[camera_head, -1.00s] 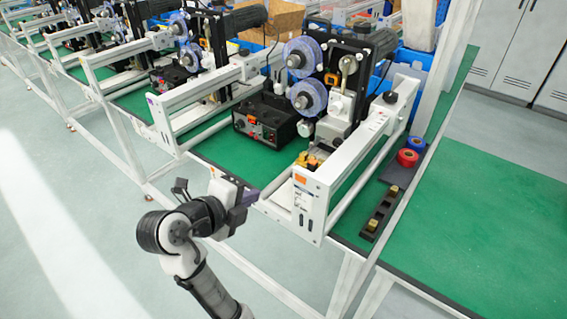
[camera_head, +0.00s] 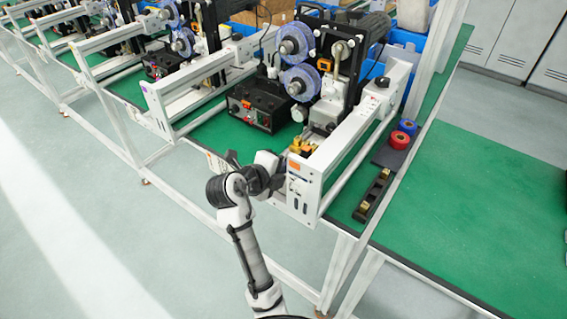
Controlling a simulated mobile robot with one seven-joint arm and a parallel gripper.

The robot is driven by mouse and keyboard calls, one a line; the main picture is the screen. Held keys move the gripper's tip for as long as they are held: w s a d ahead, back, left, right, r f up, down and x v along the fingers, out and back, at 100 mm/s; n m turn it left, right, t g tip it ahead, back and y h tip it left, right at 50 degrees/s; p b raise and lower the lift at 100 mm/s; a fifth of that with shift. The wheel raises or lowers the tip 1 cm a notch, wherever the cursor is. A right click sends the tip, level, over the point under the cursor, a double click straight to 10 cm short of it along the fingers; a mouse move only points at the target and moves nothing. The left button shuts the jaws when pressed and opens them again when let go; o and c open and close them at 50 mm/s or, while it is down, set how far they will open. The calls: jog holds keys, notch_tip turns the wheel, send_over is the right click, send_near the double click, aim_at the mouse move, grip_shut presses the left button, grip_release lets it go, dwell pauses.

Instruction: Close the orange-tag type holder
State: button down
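The nearest coder machine has a white frame whose front end plate (camera_head: 304,196) carries an orange tag (camera_head: 294,167). Just behind the tag, brass-yellow parts (camera_head: 302,147) sit low between the frame rails; they look like the type holder, but whether it is open or shut is too small to tell. My gripper (camera_head: 279,181) is at the left edge of the tagged end plate, below the brass parts. My wrist partly covers it, so its fingers and any contact with the plate cannot be made out.
A black control box (camera_head: 262,110) stands left of the brass parts. Blue reels (camera_head: 300,82) rise behind. A black slotted strip (camera_head: 372,195), a red roll (camera_head: 399,140) and a blue roll (camera_head: 407,127) lie to the right. The green table is clear at the right.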

jog(key=shift+w+d, duration=0.1)
jog(key=shift+w, duration=0.05)
jog(key=w+d, duration=0.2)
jog(key=w, duration=0.1)
jog(key=shift+w+d+f+b, duration=0.1)
jog(key=shift+d+b, duration=0.05)
jog(key=shift+b, duration=0.25)
dwell(0.4)
